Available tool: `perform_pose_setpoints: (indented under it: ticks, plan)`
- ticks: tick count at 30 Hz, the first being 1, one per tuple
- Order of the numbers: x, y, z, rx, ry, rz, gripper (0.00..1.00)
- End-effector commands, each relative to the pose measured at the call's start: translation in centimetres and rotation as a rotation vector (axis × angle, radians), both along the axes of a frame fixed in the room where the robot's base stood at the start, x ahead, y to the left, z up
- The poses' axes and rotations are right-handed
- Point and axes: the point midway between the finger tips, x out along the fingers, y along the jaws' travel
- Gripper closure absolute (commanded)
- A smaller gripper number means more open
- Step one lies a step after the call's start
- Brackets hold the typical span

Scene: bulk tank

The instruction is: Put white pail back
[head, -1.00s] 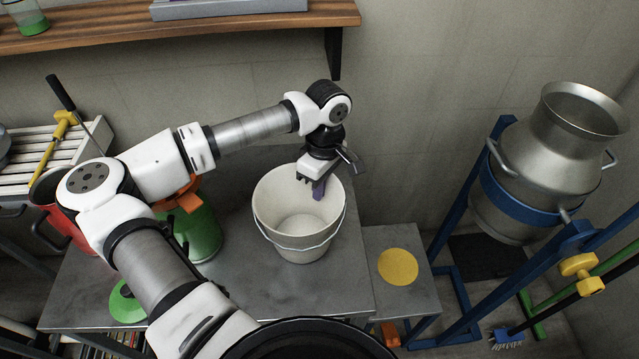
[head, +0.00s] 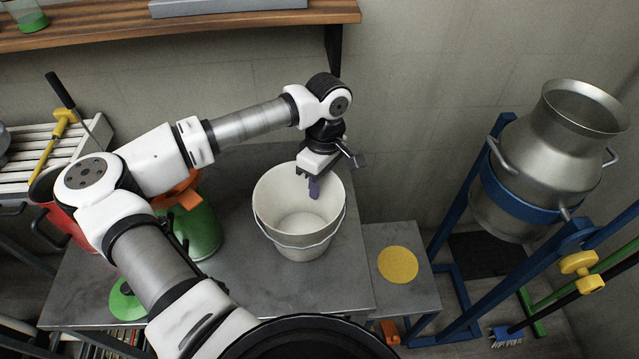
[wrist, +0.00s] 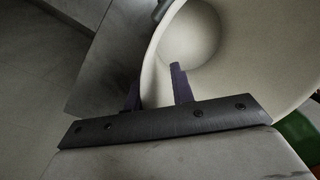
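The white pail (head: 285,240) stands upright on the grey steel table, its wire handle hanging down at the front. My gripper (head: 314,188) is over the far right part of the pail's rim, pointing down. In the wrist view, the two dark purple fingers of my gripper (wrist: 157,88) are apart. One finger is inside the pail and the other is outside its wall (wrist: 150,62). A gap shows between the inner finger and the wall, so the gripper looks open around the rim. The outer finger's contact with the wall cannot be told.
A yellow disc (head: 398,264) lies on a lower grey stand right of the table. A green disc (head: 126,300) lies at the table's left front. A green container (head: 205,232) and red pail (head: 68,228) are partly behind my arm. A metal can (head: 540,150) sits in a blue frame.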

Motion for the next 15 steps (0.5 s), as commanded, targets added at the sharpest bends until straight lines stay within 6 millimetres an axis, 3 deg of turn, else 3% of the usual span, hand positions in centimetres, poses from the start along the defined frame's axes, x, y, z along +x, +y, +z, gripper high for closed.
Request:
perform_pose_setpoints:
  ticks: [15]
  plan:
    - [1.1,-0.8,9.8,0.002,-0.004,0.001,0.76]
